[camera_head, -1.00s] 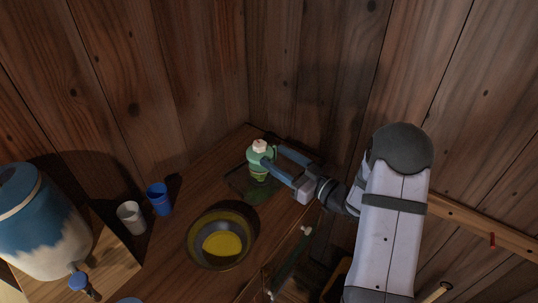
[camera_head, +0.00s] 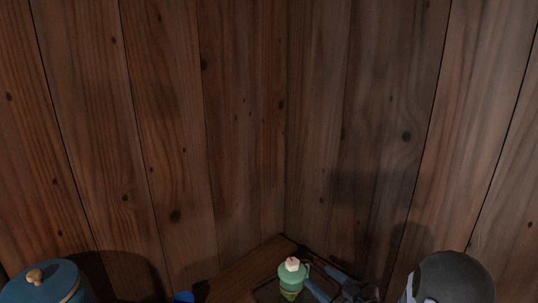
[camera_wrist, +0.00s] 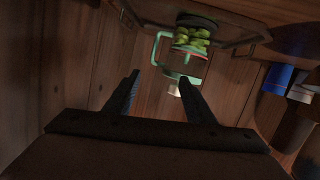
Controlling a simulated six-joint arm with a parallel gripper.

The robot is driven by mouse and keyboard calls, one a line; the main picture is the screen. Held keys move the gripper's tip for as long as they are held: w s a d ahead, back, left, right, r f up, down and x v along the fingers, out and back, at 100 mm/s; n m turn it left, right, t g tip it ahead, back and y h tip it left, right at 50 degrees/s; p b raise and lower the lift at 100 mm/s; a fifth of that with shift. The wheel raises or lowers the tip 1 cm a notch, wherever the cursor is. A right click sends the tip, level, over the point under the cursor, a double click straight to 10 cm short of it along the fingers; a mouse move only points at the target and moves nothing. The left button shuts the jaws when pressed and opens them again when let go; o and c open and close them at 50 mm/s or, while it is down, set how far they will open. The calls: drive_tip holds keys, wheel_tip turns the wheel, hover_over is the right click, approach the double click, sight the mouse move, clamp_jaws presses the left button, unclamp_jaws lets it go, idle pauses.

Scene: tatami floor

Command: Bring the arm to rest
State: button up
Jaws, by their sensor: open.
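My gripper (camera_head: 307,272) is at the bottom of the head view, just right of a green jar (camera_head: 290,284) with a pale top. In the wrist view, my gripper (camera_wrist: 159,80) has its two dark fingers spread with nothing between the tips. The jar (camera_wrist: 180,62) appears inverted beyond the fingertips, with a green handle and green contents. Whether the right finger touches it, I cannot tell. The bowl from the earlier frame is out of the head view.
Plank walls meet in a corner behind the wooden counter (camera_head: 245,275). A blue lidded container (camera_head: 45,285) is at lower left, with a blue cup (camera_head: 183,297) cut off at the bottom edge. The wrist view shows a blue cup (camera_wrist: 278,78) and a pale cup (camera_wrist: 300,93) at right.

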drive_tip(key=s+d+m+g+h+p, duration=0.35)
drive_tip(key=s+d+g+h, duration=0.2)
drive_tip(key=s+h, duration=0.25)
drive_tip(key=s+a+r+m+g+p, duration=0.1)
drive_tip(key=s+a+g, duration=0.2)
drive_tip(key=s, duration=0.7)
drive_tip(key=s+a+r+m+g+p, duration=0.1)
drive_tip(key=s+g, duration=0.4)
drive_tip(key=s, duration=0.6)
drive_tip(key=shift+s+a+r+m+y+p, duration=0.3)
drive_tip(key=shift+a+r+m, duration=0.35)
drive_tip(key=shift+a, duration=0.55)
drive_tip(key=shift+w+f, duration=0.1)
